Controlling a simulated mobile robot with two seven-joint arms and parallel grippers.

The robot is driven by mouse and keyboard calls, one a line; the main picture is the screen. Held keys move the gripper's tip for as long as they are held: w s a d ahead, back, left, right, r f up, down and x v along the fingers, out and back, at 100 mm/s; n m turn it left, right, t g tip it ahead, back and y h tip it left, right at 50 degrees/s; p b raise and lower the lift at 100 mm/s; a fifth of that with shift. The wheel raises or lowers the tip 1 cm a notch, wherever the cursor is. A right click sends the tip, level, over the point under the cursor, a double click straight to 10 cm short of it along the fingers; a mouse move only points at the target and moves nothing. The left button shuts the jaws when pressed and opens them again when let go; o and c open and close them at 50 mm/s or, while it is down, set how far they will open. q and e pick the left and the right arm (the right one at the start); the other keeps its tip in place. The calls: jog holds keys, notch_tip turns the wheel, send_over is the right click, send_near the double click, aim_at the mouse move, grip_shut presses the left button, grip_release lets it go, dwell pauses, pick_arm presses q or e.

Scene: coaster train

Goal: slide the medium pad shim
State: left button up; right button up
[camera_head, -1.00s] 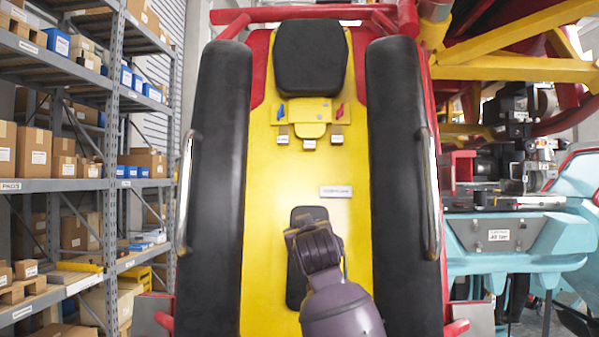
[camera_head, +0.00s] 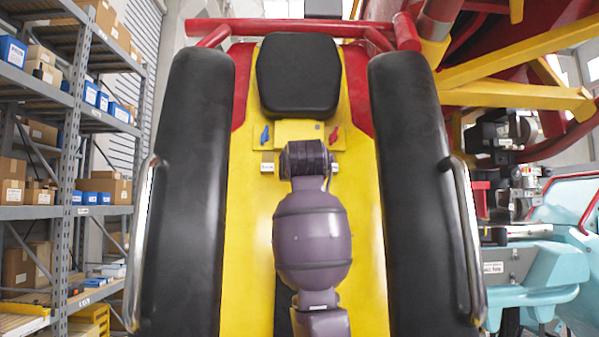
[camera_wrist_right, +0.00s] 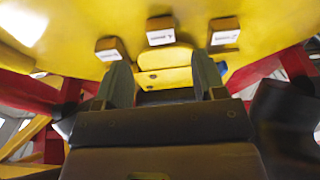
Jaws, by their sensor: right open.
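Three small yellow-brown shims with white labels sit in a row on the yellow panel in the right wrist view: a left one (camera_wrist_right: 110,48), a middle one (camera_wrist_right: 163,30) and a right one (camera_wrist_right: 223,32). I cannot read the labels, so I cannot tell which is the medium pad shim. In the head view the outer two show beside my arm, left (camera_head: 267,168) and right (camera_head: 333,167); the middle one is hidden. My right gripper (camera_wrist_right: 160,63) is open, its two dark fingers spread with a yellow bracket (camera_wrist_right: 165,77) seen between them. It appears empty. My left gripper is not in view.
A black headrest (camera_head: 298,75) lies beyond the panel. Blue (camera_head: 265,135) and red (camera_head: 333,135) levers flank the bracket area. Long black side pads (camera_head: 185,190) (camera_head: 428,190) with metal handles border the panel. Shelves stand at left.

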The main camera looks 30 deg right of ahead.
jog(key=p+x, duration=0.1)
jog(key=x, duration=0.5)
jog(key=shift+w+p, duration=0.25)
jog(key=shift+p, duration=0.1)
jog(key=shift+c, duration=0.3)
grip_shut()
jog(key=f, duration=0.1)
jog(key=f+b, duration=0.2)
jog(key=f, duration=0.1)
jog(key=shift+s+a, duration=0.2)
jog(key=shift+s, duration=0.1)
